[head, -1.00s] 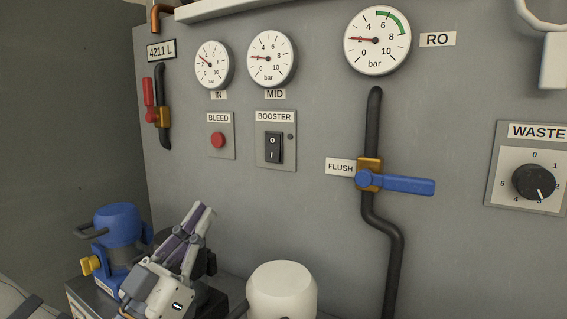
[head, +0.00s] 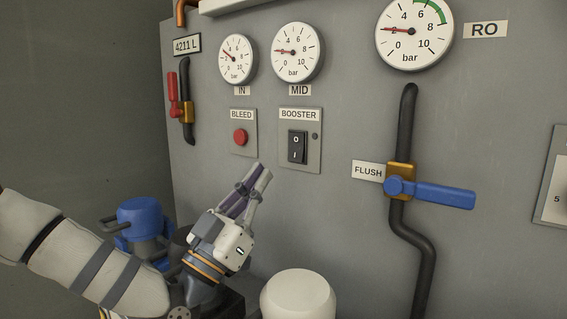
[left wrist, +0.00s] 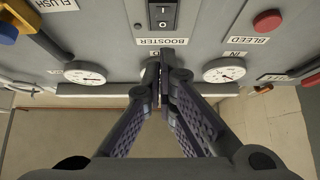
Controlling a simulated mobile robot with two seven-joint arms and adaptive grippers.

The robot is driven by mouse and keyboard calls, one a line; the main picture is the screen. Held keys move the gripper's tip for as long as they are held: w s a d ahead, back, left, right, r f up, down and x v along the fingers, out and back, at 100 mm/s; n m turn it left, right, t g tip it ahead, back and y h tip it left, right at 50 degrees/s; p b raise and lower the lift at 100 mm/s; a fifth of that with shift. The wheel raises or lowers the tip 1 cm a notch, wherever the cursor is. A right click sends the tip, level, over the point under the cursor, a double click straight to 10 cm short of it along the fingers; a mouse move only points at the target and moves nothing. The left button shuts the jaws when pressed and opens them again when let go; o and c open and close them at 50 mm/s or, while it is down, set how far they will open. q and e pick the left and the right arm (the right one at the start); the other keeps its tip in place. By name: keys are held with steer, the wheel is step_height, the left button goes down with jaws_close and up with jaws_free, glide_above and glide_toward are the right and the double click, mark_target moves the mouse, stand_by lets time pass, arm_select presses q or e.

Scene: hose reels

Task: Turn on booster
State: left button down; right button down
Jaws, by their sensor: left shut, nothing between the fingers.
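The booster switch (head: 298,147) is a black rocker marked O above and I below, on a grey plate (head: 314,166) under a BOOSTER label. A small dark lamp (head: 315,136) sits to its right. The switch also shows upside down at the top of the left wrist view (left wrist: 163,14). My left gripper (head: 262,168) is shut and empty, its fingertips pointing up, below and left of the switch in the head view. In the left wrist view its tips (left wrist: 163,58) appear just below the BOOSTER label, and I see no contact with the switch. My right gripper is not in view.
The red BLEED button (head: 240,137) is left of the switch. The blue FLUSH lever (head: 432,192) and a dark pipe (head: 408,115) are to the right. A white rounded canister (head: 298,296) and a blue-topped device (head: 139,215) stand below. Gauges line the wall above.

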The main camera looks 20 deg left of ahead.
mark_target(297, 144)
arm_select(q)
steer(key=w, duration=0.2)
steer(key=w+d+r, duration=0.1)
steer(key=w, duration=0.1)
steer(key=w+d, duration=0.1)
steer(key=w, duration=0.1)
steer(key=shift+w+d+r+b, duration=0.15)
steer(key=shift+w+r+b, duration=0.15)
steer(key=shift+r, duration=0.1)
